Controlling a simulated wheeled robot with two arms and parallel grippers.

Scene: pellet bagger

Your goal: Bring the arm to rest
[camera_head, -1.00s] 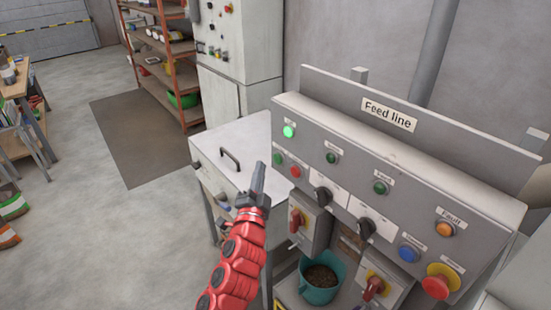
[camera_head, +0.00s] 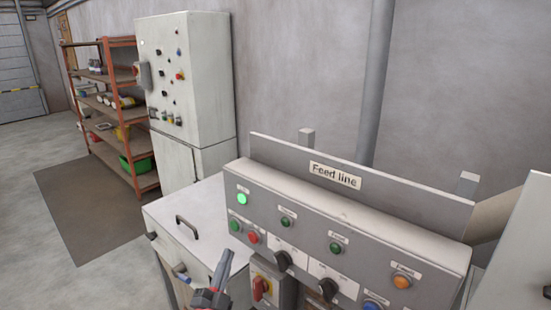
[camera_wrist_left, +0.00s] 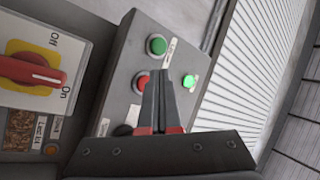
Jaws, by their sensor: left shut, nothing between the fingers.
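My left gripper (camera_head: 221,272) is shut and empty at the bottom of the head view, in front of the white cabinet and left of the Feed line panel (camera_head: 445,249). In the left wrist view its closed fingers (camera_wrist_left: 163,82) point at the panel's left part. A lit green lamp (camera_head: 242,199), a green button (camera_head: 235,226) and a red button (camera_head: 253,238) are there; the gap between fingertips and panel is hard to judge. My right gripper is not in view.
A red-and-yellow rotary switch (camera_head: 262,287) sits below the panel. A white cabinet with a black handle (camera_head: 187,226) stands left of it. A tall control cabinet (camera_head: 188,90) and an orange shelf rack (camera_head: 138,150) stand behind. Open floor lies at left.

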